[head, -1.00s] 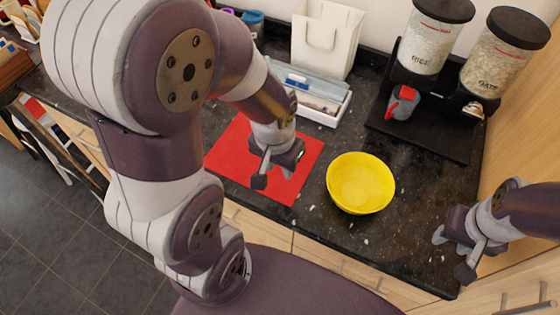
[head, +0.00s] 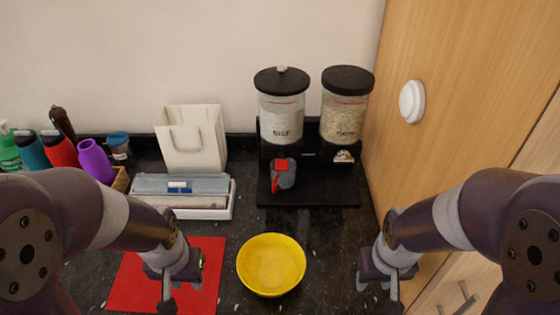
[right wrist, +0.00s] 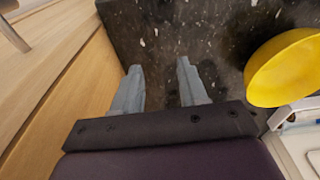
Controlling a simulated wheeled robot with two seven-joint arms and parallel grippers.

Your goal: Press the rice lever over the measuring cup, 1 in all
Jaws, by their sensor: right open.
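The rice dispenser (head: 282,120), a clear jar with a black lid and a rice label, stands on a black stand at the back of the counter. A grey measuring cup with red parts (head: 286,180) stands below its outlet. I cannot make out the rice lever; the cup is in front of that area. My right gripper (head: 378,288) is open and empty at the right front, well short of the dispenser; its fingers (right wrist: 158,68) show in the right wrist view. My left gripper (head: 170,290) is over the red mat (head: 130,280); its opening is unclear.
A second jar (head: 346,118) with a metallic outlet stands right of the rice. A yellow bowl (head: 271,265) sits between my grippers. A wooden panel (head: 425,50) bounds the right side.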

